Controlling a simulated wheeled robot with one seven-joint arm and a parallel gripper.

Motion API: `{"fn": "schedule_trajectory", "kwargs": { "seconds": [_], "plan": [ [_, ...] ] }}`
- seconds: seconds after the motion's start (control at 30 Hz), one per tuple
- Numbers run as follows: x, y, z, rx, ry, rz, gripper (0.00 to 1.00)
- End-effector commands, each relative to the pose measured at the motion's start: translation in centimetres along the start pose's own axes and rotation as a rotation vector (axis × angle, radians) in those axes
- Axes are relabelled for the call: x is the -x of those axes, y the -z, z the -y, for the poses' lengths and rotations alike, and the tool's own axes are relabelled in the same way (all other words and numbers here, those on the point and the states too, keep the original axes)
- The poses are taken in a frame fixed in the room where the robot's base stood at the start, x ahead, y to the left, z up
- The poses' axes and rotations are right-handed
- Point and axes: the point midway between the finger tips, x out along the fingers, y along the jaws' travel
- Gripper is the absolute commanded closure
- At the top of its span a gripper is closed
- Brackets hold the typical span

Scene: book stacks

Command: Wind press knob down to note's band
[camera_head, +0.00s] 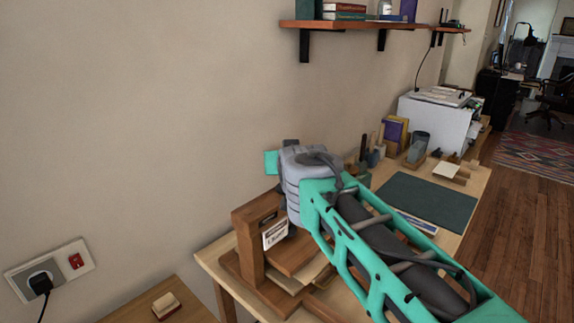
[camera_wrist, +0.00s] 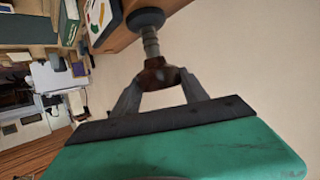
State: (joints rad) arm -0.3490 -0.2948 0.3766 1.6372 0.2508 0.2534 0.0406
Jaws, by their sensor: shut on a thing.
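The wooden book press (camera_head: 247,250) stands at the near left end of the desk. The note (camera_head: 275,234), a white card with dark print, is on its front. In the wrist view the note (camera_wrist: 101,14) shows coloured bands, partly cut off by the frame's edge. The brown press knob (camera_wrist: 155,64) sits on a grey threaded screw (camera_wrist: 151,41) that runs into a dark collar (camera_wrist: 147,18). My gripper (camera_wrist: 158,80) is shut on the knob, with one finger on each side. In the head view my arm hides the knob and fingers.
A shelf (camera_head: 345,24) is on the wall above. A small block (camera_head: 165,304) lies on the front-left table. The wall is close behind the press.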

Motion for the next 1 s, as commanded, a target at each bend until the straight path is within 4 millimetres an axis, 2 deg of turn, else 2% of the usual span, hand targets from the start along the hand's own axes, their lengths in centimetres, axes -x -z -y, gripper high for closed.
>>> {"fn": "schedule_trajectory", "kwargs": {
  "seconds": [0.03,0.33,0.77,0.8,1.0],
  "plan": [
    [0.19,0.56,0.40,-0.008,-0.013,-0.012,0.89],
    [0.24,0.82,0.12,-0.045,-0.099,-0.016,0.89],
    [0.33,1.11,-0.04,-0.051,-0.110,-0.021,0.89],
    [0.33,1.12,-0.04,-0.051,-0.110,-0.021,0.48],
    [0.19,0.74,-0.09,-0.049,-0.112,-0.013,0.32]
  ]
}}
